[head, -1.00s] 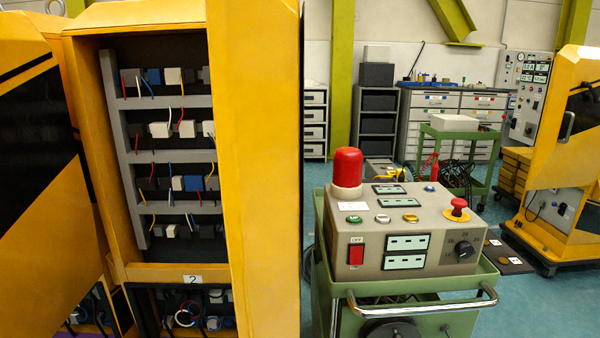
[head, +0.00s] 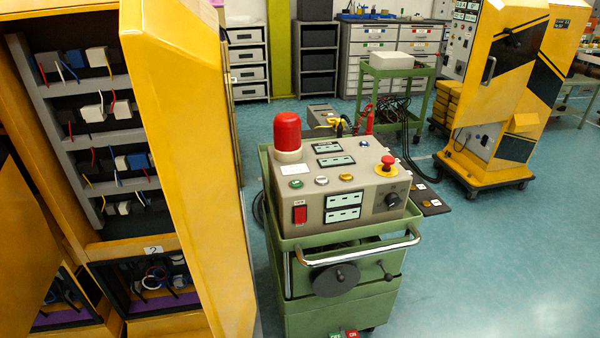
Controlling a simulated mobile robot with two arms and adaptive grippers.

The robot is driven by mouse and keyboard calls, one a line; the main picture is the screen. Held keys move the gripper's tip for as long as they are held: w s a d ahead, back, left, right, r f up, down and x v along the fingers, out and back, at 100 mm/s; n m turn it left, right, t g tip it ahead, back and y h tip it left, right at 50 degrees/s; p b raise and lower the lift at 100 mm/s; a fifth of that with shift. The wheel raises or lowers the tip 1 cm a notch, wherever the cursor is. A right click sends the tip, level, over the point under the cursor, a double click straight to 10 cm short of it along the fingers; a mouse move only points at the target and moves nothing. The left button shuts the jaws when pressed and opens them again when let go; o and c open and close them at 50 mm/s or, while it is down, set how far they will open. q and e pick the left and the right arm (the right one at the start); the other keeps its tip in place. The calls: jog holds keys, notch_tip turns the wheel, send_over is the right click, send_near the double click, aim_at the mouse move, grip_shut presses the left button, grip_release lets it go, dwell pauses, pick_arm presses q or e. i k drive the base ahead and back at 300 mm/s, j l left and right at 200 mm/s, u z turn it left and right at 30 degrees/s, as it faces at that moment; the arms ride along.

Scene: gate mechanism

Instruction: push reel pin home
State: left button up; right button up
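A dark round reel (head: 335,280) sits on the front of the green cart (head: 330,318), below its chrome handle. A small dark knob shows on the reel's face. A dark pin-like part with a short lever (head: 386,271) sticks out from the cart front to the right of the reel. I cannot tell which of these is the reel pin, or how far in it sits. Neither of my grippers is in view.
A grey control box (head: 338,185) with a red lamp (head: 287,133) stands on the cart. An open yellow cabinet (head: 175,130) is close on the left. Another yellow machine (head: 490,125) stands at the back right. The floor (head: 490,260) right of the cart is clear.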

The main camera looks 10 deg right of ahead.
aim_at(388, 276)
jog(key=z, duration=1.1)
